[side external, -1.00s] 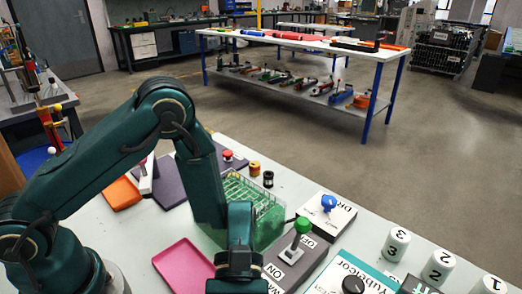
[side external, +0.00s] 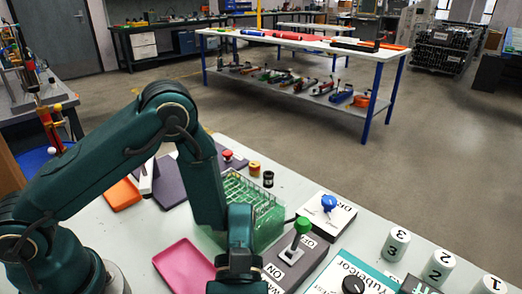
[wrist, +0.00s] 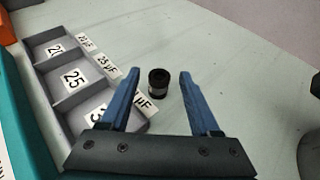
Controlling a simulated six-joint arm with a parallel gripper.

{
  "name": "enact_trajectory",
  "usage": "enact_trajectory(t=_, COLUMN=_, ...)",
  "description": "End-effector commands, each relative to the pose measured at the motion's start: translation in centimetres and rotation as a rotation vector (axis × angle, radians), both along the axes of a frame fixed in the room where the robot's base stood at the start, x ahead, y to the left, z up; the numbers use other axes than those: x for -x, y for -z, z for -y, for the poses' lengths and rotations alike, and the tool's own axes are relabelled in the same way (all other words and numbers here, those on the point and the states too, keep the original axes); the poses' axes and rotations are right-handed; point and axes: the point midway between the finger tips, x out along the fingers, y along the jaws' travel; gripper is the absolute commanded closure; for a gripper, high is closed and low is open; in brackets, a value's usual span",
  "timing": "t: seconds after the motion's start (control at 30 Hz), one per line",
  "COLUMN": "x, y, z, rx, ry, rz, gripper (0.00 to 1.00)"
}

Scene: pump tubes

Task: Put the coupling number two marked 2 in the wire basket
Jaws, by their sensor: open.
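The coupling marked 2 (side external: 437,267) is a white cylinder. It stands upright at the lower right of the bench in the side external view, between the couplings marked 3 (side external: 396,244) and 1 (side external: 490,285). The green wire basket (side external: 268,217) stands mid-bench, partly hidden behind my arm. My gripper is open in the wrist view (wrist: 157,73), its blue fingers apart with nothing held. A small black cylinder (wrist: 158,85) shows between the fingers, on the surface beyond them. In the side external view the fingertips are not visible. I cannot make out the marked coupling in the wrist view.
A pink tray (side external: 185,266) lies left of my gripper. Switch boxes with a green knob (side external: 303,225) and a blue knob (side external: 328,203) stand between basket and couplings. A grey compartment tray (wrist: 58,48) with number labels lies left in the wrist view.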

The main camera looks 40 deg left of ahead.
Motion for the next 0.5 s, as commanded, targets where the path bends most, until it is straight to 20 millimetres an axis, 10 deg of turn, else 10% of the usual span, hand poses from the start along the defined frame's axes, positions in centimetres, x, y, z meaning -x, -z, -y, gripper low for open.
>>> enact_trajectory(t=0.5, x=-3.3, y=-6.0, z=-3.2, rx=0.001, ry=0.000, rz=0.007, gripper=0.37)
